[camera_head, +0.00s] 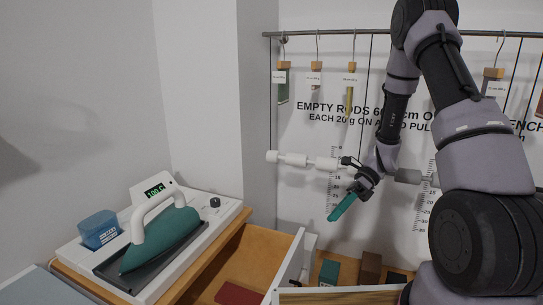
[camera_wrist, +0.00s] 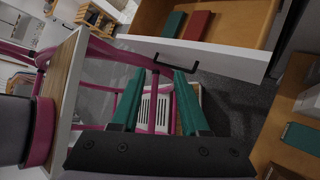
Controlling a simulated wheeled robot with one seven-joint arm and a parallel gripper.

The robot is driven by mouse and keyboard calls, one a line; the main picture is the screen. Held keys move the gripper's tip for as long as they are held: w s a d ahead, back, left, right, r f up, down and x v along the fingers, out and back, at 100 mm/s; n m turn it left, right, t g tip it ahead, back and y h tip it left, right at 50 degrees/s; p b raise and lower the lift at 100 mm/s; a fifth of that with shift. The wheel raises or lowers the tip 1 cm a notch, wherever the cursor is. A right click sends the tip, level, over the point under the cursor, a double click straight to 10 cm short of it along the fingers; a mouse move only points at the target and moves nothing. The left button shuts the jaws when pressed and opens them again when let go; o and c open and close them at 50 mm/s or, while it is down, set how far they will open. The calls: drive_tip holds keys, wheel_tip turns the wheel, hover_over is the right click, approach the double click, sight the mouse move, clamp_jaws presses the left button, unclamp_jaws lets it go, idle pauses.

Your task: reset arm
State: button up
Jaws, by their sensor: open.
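My gripper (camera_head: 343,205) hangs at the end of my raised arm in the head view, in front of the white wall chart and right of the open drawer. Its teal fingers point down and to the left. In the wrist view the two teal fingers (camera_wrist: 160,76) stand apart with nothing between them. My gripper is open and empty. The arm is bent, with its upper links at the top right of the head view. The white rod (camera_head: 300,160) on the wall shows behind the gripper; whether they touch cannot be told.
A teal iron (camera_head: 160,240) sits on a white station beside a blue box (camera_head: 99,230) at left. An open drawer (camera_head: 265,250) holds a red block (camera_head: 240,295); the wrist view also shows a green block (camera_wrist: 172,24). Tagged hooks hang from a rail (camera_head: 330,33).

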drive_tip(key=s+d+r+n+t+h, duration=0.2)
drive_tip(key=s+r+n+t, duration=0.2)
drive_tip(key=r, duration=0.7)
drive_tip(key=s+d+r+n+t+h, duration=0.2)
drive_tip(key=r+n, duration=0.5)
drive_tip(key=r, duration=0.4)
drive_tip(key=s+d+r+n+t+h, duration=0.2)
drive_tip(key=s+r+n+t, duration=0.3)
drive_tip(key=r, duration=0.6)
drive_tip(key=shift+s+d+r+n+t+h, duration=0.25)
drive_tip(key=shift+n+t+h, duration=0.35)
drive_tip(key=shift+t, duration=0.5)
